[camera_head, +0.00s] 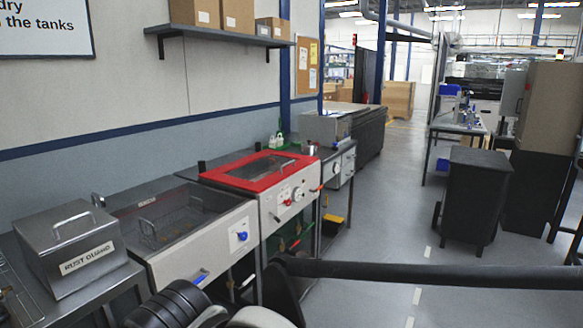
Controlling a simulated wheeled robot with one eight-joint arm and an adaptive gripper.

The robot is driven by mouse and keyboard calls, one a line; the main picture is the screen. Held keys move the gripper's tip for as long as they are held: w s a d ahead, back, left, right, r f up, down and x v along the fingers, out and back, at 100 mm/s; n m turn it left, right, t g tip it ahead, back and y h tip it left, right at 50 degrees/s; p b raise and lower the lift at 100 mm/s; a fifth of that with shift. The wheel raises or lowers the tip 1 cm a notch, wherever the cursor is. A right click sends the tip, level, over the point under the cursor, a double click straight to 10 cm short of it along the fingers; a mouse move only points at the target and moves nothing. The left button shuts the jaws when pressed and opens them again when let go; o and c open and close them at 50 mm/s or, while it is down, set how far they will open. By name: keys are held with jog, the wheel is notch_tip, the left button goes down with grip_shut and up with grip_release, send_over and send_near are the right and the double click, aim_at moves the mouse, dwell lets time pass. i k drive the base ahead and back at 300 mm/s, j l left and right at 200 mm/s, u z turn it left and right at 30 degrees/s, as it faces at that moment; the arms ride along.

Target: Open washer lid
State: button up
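The washer (295,200) is a light grey front-panelled unit with knobs, in the middle of a row of benches along the left wall. Its lid (262,170) has a red frame with a dark window and lies shut on top. A small handle shows near the lid's right part. Dark and grey links of my own arm show at the bottom edge, and a long black bar runs to the right, apart from the washer. My gripper's fingers are not in view.
An open tank (170,222) with a wire basket stands left of the washer. A steel box labelled "RUST GUARD" (72,248) stands further left. A grey unit (324,130) is beyond the washer. A black wheeled bin (473,195) stands right; the floor between is clear.

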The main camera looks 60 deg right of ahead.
aim_at(217, 174)
jog(key=z, duration=1.7)
jog(key=i+l, duration=0.1)
jog(key=i, duration=0.15)
